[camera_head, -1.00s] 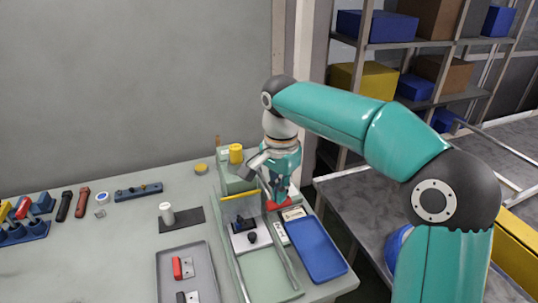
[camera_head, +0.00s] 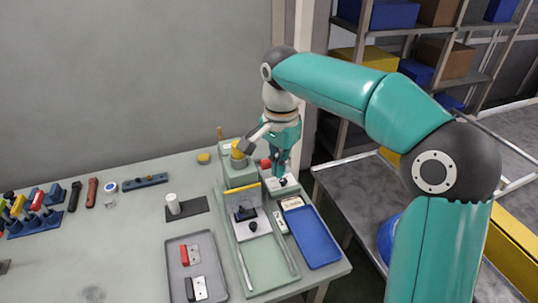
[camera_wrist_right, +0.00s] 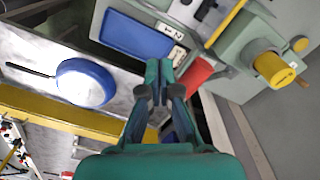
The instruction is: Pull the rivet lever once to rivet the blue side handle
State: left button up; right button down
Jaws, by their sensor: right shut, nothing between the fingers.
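My right gripper (camera_head: 281,170) is shut and empty, pointing down at the right of the green press (camera_head: 240,175) with its yellow cylinder (camera_head: 238,150). The red lever grip (camera_head: 265,163) shows just left of the fingers. In the right wrist view the red grip (camera_wrist_right: 197,74) lies close beside the shut fingertips (camera_wrist_right: 159,68); I cannot tell whether they touch. A dark part (camera_head: 245,213) sits on a pale plate in front of the press; I cannot make out a blue side handle there. My left gripper is not in view.
A blue tray (camera_head: 313,238) lies right of the green guide rails. A grey tray (camera_head: 176,250) with red and black parts is at front left. A blue pan (camera_wrist_right: 85,82) lies on the side table. Tools stand at far left; the table's middle-left is mostly clear.

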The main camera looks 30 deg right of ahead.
notch_tip(320, 180, up, 10)
jog(key=s+p, duration=0.1)
jog(key=p, duration=0.6)
jog(key=shift+a, duration=0.15)
jog(key=shift+f, duration=0.1)
